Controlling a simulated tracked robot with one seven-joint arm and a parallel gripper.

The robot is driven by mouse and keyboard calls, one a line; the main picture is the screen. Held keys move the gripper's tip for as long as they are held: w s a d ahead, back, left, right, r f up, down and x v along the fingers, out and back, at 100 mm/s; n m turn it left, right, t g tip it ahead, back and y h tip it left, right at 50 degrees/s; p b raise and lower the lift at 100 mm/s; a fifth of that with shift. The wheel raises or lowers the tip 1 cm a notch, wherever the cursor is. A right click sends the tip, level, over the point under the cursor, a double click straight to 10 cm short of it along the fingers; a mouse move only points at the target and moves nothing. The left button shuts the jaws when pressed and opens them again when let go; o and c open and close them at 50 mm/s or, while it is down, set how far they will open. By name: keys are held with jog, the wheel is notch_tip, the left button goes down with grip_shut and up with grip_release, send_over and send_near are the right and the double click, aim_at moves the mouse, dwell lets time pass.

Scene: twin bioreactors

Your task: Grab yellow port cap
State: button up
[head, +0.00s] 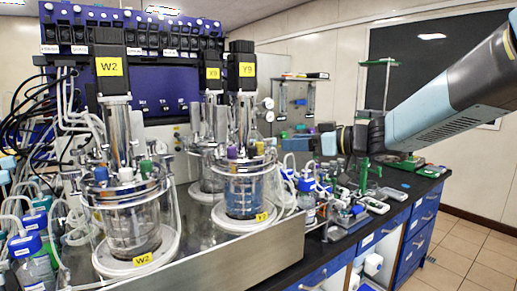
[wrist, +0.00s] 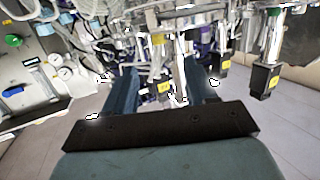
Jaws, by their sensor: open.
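The reactors look upside down and small beyond the fingers there.
A steel tray wall (head: 225,262) runs along the front of the reactors. Bottles with blue caps (head: 25,245) and tubing crowd the left. A green stand (head: 377,125) and small items are on the black bench right of the reactors. The tiled floor (head: 470,265) is clear.

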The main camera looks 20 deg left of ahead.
aim_at(267, 151)
jog(key=shift+x, duration=4.65)
jog(key=shift+f, duration=0.15)
jog(key=shift+c, duration=0.4)
grip_shut()
